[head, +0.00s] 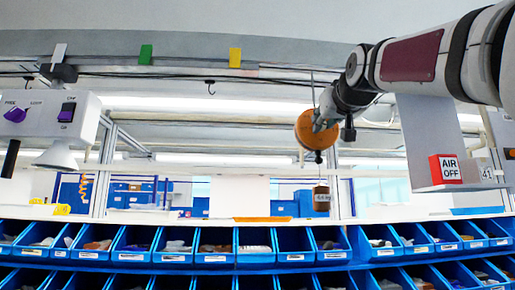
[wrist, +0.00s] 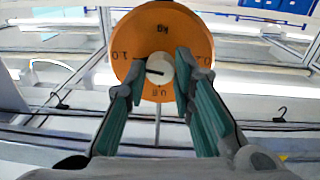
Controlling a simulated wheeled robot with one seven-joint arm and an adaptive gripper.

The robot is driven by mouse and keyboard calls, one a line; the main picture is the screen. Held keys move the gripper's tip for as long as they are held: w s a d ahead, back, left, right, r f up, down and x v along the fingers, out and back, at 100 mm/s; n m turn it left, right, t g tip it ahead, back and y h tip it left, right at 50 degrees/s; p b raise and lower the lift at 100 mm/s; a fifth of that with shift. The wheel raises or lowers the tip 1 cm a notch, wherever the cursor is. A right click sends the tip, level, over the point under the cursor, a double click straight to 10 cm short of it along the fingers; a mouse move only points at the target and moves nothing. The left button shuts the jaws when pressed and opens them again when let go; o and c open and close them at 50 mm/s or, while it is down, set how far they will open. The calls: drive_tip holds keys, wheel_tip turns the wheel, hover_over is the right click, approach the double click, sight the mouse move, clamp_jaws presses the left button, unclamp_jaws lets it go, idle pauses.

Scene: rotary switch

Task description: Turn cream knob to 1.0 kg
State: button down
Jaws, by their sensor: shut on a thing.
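The cream knob (wrist: 161,82) sits at the centre of an orange dial disc (wrist: 168,22) in the wrist view. A dark mark on the knob points left, roughly toward the 1.0 label and its line. "kg" is at the top, a partly hidden number at the right, and "Off" at the bottom, upside down. My gripper (wrist: 160,66) has one finger on each side of the knob and is shut on it. In the head view, the orange disc (head: 305,128) hangs with my gripper (head: 322,121) at its right side; the knob cannot be made out there.
A brown labelled weight (head: 321,198) hangs below the disc. Blue bins (head: 255,243) line the lower shelves. A red AIR OFF box (head: 447,169) is at the right, and a white panel with purple knobs (head: 48,115) is at the left. Open space surrounds the disc.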

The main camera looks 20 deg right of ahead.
drive_tip(key=shift+f, duration=0.15)
idle(0.4)
drive_tip(key=c, duration=1.3)
unclamp_jaws()
drive_tip(key=shift+c, duration=0.2)
drive_tip(key=v, duration=1.2)
